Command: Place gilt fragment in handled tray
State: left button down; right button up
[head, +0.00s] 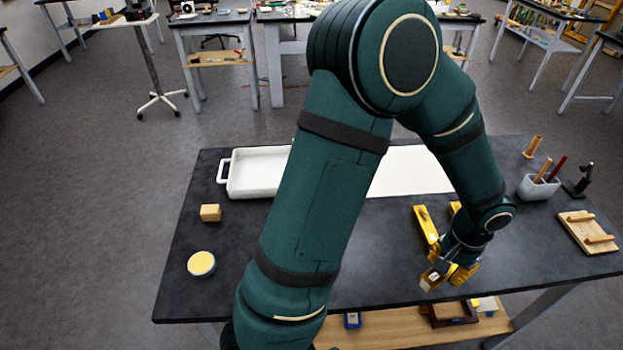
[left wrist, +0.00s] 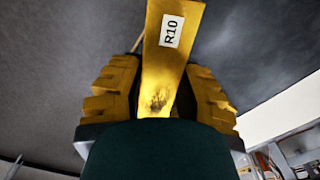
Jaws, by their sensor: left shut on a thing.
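The gilt fragment is a flat gold piece with a white "R10" label (left wrist: 172,62) in the left wrist view; it also shows in the head view (head: 432,279). My left gripper (head: 452,272) is shut on it, with a ribbed yellow finger on each side, low over the right front of the dark table. A dark smudge marks the fragment near the fingers. The handled tray (head: 236,190) is white and shallow, with a handle on its left end, at the back left of the table. My left arm hides its right part. My right gripper is not in view.
A white sheet (head: 410,170) lies at the back middle. Yellow bars (head: 426,224) show behind my gripper. A wooden block (head: 210,213) and a round yellow-topped tin (head: 201,263) sit at left. A tool holder (head: 538,188) and wooden rack (head: 588,232) stand at right.

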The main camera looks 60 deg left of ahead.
aim_at(260, 175)
jog(key=k+l+z, duration=0.15)
jog(key=k, duration=0.65)
jog(key=k+j+z, duration=0.1)
jog(key=k, duration=0.3)
jog(key=k+j, duration=0.25)
jog(key=k+j+z, duration=0.25)
jog(key=k+j, duration=0.55)
jog(key=j, duration=0.25)
jog(key=k+j+z, duration=0.15)
jog(key=j, duration=0.25)
jog(key=k+j+z, duration=0.1)
jog(key=j, duration=0.75)
jog(key=i+j, duration=0.45)
